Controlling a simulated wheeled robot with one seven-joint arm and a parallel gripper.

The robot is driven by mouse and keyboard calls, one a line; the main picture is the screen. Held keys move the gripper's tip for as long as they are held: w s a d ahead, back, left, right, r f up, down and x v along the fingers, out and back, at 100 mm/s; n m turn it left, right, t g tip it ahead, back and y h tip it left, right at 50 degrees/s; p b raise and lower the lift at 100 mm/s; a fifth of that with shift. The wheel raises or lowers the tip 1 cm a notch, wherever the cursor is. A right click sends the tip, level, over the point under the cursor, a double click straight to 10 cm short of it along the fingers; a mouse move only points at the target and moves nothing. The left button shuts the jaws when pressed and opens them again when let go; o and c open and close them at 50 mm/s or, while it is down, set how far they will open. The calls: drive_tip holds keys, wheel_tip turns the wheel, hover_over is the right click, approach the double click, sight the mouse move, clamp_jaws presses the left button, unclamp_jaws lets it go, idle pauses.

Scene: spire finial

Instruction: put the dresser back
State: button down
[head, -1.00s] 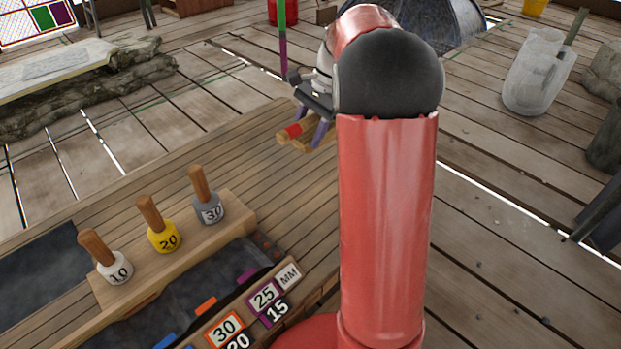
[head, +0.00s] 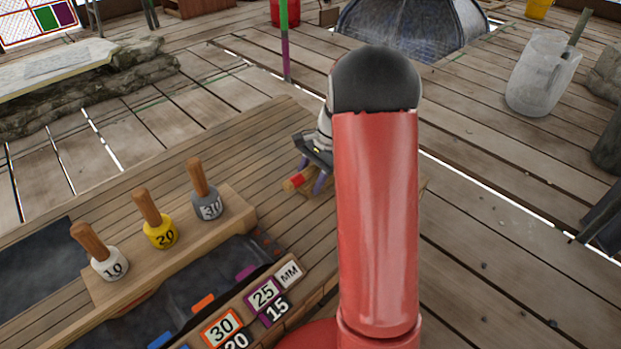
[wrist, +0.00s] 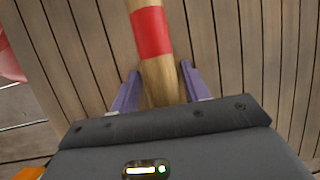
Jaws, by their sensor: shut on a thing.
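My gripper (head: 311,174) is at the far end of the wooden bench, partly hidden behind my red arm. Its purple fingers are shut on the dresser (head: 296,182), a wooden tool with a red band. In the wrist view the dresser's round wooden bar (wrist: 152,32) runs up from between the fingers (wrist: 158,88), with the red band just beyond them. The bench boards show behind it. The rest of the dresser is hidden by my arm and gripper. I cannot tell whether it touches the bench.
A wooden block (head: 232,213) holds three wooden-handled pieces marked 10 (head: 109,263), 20 (head: 160,233) and 30 (head: 207,204). The bench top (head: 225,150) behind the block is clear. A whitish jug (head: 540,80) stands on the floor at right.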

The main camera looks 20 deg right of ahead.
drive_tip(key=c, duration=0.7)
unclamp_jaws()
drive_tip(key=shift+r, duration=0.15)
drive_tip(key=p+v, duration=0.2)
drive_tip(key=v, duration=1)
drive_tip(key=s+a+r+n+t+h, duration=0.1)
drive_tip(key=s+a+r+n+h, duration=0.1)
drive_tip(key=s+a+r+n, duration=0.3)
drive_tip(key=s+a+r+n+t+h, duration=0.1)
drive_tip(key=s+a+n, duration=0.3)
drive_tip(key=s, duration=0.6)
drive_tip(key=s+a+r+n+t+h, duration=0.1)
drive_tip(key=s+a+n+t, duration=0.2)
drive_tip(key=s, duration=0.6)
drive_tip(key=a+n, duration=0.2)
drive_tip(key=a, duration=0.1)
drive_tip(key=shift+s+a+r+t+h, duration=0.25)
drive_tip(key=shift+s+t+h, duration=0.05)
drive_tip(key=shift+s+t, duration=0.1)
